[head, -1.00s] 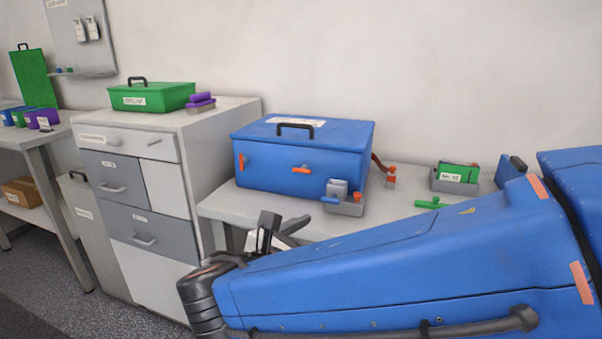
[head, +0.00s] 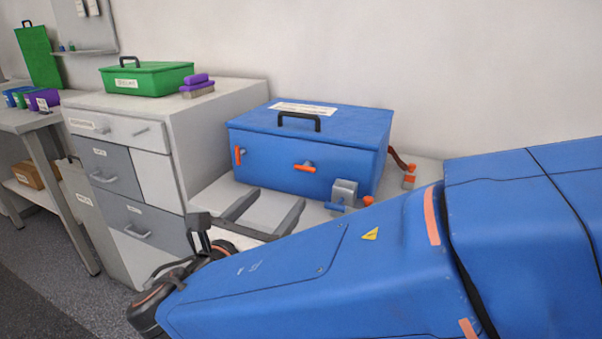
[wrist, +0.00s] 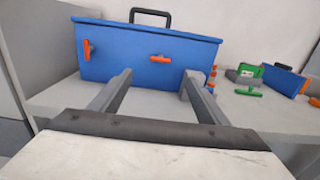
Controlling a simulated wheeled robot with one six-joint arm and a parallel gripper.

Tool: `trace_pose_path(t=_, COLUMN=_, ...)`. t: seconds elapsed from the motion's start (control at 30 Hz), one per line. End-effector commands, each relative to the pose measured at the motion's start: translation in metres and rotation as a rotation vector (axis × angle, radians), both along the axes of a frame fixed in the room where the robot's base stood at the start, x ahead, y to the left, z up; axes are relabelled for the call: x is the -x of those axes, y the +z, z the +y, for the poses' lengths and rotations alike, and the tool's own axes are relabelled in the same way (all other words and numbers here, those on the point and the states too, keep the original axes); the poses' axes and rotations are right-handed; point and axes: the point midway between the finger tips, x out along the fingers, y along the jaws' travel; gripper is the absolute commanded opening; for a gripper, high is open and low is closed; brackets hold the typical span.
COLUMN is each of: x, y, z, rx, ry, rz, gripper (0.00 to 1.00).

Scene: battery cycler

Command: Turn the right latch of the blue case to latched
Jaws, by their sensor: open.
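The blue case (head: 265,158) stands on a grey bench, lid down, with a black handle on top. Its front has two orange latches. The left latch (head: 238,156) is upright and the right latch (head: 305,168) lies about level. In the wrist view the right latch (wrist: 160,59) is also level, and the left latch (wrist: 87,50) is upright. My gripper (head: 270,200) is open and empty in front of the case, apart from it. In the wrist view its fingers (wrist: 157,82) are spread, with the right latch between and beyond them.
A grey block with a blue lever (head: 343,194) stands before the case's right front, near my right finger. An orange-topped item (head: 409,176) is right of the case. A drawer cabinet (head: 185,130) stands left. Green items (wrist: 248,76) lie farther right in the wrist view.

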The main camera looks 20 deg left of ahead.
Motion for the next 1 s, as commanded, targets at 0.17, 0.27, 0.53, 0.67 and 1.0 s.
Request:
trace_pose_path(t=0.17, x=-0.030, y=0.000, z=-0.003, rx=0.000, ry=-0.003, rz=0.001, gripper=0.69)
trace_pose_path(t=0.27, x=-0.046, y=0.000, z=-0.005, rx=0.000, ry=-0.004, rz=0.001, gripper=0.69)
trace_pose_path(t=0.53, x=-0.090, y=0.000, z=-0.008, rx=0.000, ry=-0.003, rz=0.000, gripper=0.69)
trace_pose_path(t=0.67, x=-0.109, y=0.000, z=-0.010, rx=-0.001, ry=-0.003, rz=0.001, gripper=0.69)
trace_pose_path(t=1.0, x=-0.133, y=0.000, z=-0.011, rx=0.000, ry=-0.001, rz=0.001, gripper=0.69)
